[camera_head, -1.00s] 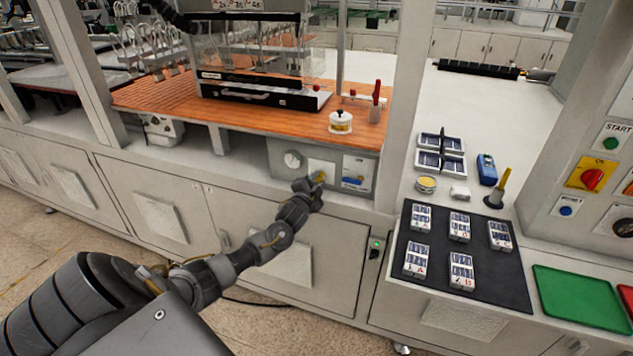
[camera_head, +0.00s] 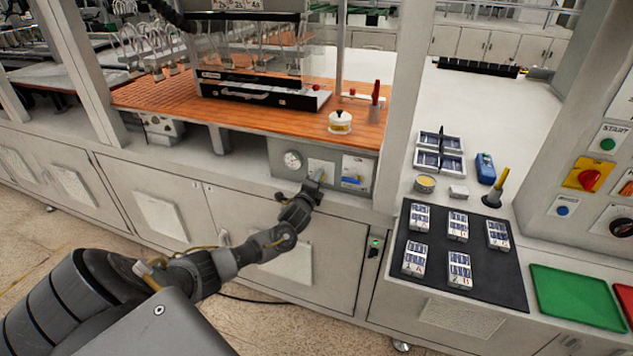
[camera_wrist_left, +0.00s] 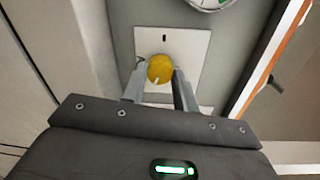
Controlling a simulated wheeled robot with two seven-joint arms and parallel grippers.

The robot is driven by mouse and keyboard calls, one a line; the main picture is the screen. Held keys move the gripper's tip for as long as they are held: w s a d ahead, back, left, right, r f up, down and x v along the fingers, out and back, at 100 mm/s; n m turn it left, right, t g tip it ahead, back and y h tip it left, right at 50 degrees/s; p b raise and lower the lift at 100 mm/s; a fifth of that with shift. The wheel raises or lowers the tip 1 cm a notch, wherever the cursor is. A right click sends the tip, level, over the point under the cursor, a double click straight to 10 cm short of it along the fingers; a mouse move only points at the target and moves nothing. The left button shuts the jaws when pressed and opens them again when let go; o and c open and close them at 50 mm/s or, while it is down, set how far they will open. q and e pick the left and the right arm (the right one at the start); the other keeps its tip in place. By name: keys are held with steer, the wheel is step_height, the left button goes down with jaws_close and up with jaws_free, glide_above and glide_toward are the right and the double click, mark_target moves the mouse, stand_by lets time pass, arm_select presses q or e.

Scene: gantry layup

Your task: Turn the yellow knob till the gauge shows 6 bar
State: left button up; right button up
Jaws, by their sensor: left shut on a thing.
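My left gripper (camera_wrist_left: 160,80) is shut on the knob, one finger at each side. In the head view my left gripper (camera_head: 318,177) reaches the panel under the bench and mostly hides the knob. The round gauge (camera_head: 292,160) is on the same panel, left of the knob; its reading is too small to tell. Only the gauge's edge (camera_wrist_left: 210,3) shows in the left wrist view. My right gripper is not in view.
A plate with a blue handle (camera_head: 353,181) is right of the knob on the panel. The wooden bench top (camera_head: 250,122) overhangs the panel. A black mat (camera_head: 425,278) with several labelled packs lies on the counter to the right, beside a green tray (camera_head: 575,298).

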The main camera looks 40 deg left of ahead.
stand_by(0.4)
arm_select(q)
steer(key=o, duration=1)
steer(key=b+v, duration=0.1)
steer(key=v, duration=0.9)
steer(key=shift+s+d+b, duration=0.2)
steer(key=shift+s+b, duration=0.15)
steer(key=shift+b, duration=0.05)
